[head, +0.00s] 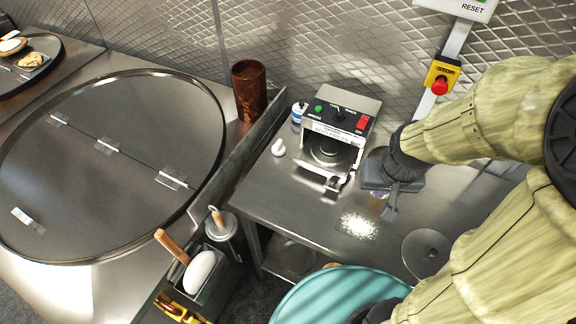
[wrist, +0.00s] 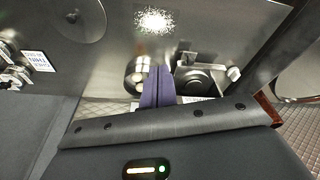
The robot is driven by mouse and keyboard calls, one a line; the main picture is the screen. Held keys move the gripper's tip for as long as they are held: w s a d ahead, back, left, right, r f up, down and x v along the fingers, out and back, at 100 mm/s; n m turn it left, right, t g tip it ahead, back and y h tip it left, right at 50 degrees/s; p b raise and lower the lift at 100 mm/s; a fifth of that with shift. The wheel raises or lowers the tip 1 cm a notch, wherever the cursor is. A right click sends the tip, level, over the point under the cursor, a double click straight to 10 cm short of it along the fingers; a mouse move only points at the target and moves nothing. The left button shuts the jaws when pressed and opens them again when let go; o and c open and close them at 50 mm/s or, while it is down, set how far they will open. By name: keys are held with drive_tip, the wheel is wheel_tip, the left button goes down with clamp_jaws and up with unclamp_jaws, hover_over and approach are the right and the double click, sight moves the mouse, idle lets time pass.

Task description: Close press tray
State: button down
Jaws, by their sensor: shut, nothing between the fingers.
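The press (head: 338,122) stands on the steel worktable against the back wall, with a black control panel on top. Its tray (head: 325,150), with a round plate, shows under the panel and seems to stick out at the front. A small handle (head: 332,184) shows at the tray's front edge. My gripper (head: 389,208) is right of the press, apart from it, pointing down over the table. In the wrist view my purple fingers (wrist: 157,72) are together and empty, and the press tray (wrist: 198,77) is just right of them. The gripper hides part of the press's side there.
A flour patch (head: 358,226) and a flat disc (head: 427,250) lie on the worktable (head: 290,215). A white object (head: 278,147) and a small bottle (head: 298,116) stand left of the press. A teal round surface (head: 335,298) is in front. A red stop button (head: 439,86) is on the wall.

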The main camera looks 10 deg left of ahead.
drive_tip(key=w+a+f+n+h+b, duration=0.2)
drive_tip(key=a+f+n+h+b, duration=0.15)
drive_tip(key=f+n, duration=0.4)
drive_tip(key=w+a+f+n+h+b, duration=0.25)
drive_tip(key=a+f+n, duration=0.25)
drive_tip(key=n, duration=0.5)
drive_tip(key=w+a+f+n+t+y+b, duration=0.1)
drive_tip(key=w+a+f+n+t+b, duration=0.1)
drive_tip(key=a+n+t, duration=0.2)
drive_tip(key=w+a+f+n+t+b, duration=0.2)
drive_tip(key=a+n+t, duration=0.2)
drive_tip(key=a+n, duration=0.6)
drive_tip(key=a, duration=0.3)
drive_tip(key=shift+a+f+t+y+b, duration=0.3)
drive_tip(key=shift+f+y+b, duration=0.1)
drive_tip(key=shift+w, duration=0.1)
drive_tip(key=p+x, duration=0.1)
drive_tip(key=x, duration=0.8)
drive_tip(key=shift+w+d+f, duration=0.2)
drive_tip(key=shift+w, duration=0.05)
drive_tip(key=shift+w+d+f+p, duration=0.1)
drive_tip(key=shift+w+d+p, duration=0.1)
drive_tip(key=shift+w, duration=0.45)
drive_tip(key=shift+w+d+r+p, duration=0.1)
drive_tip(key=shift+w+d+p, duration=0.1)
drive_tip(key=shift+w, duration=0.5)
drive_tip(key=shift+w+d+f+p, duration=0.1)
drive_tip(key=shift+w+d+p, duration=0.15)
drive_tip(key=shift+w, duration=0.4)
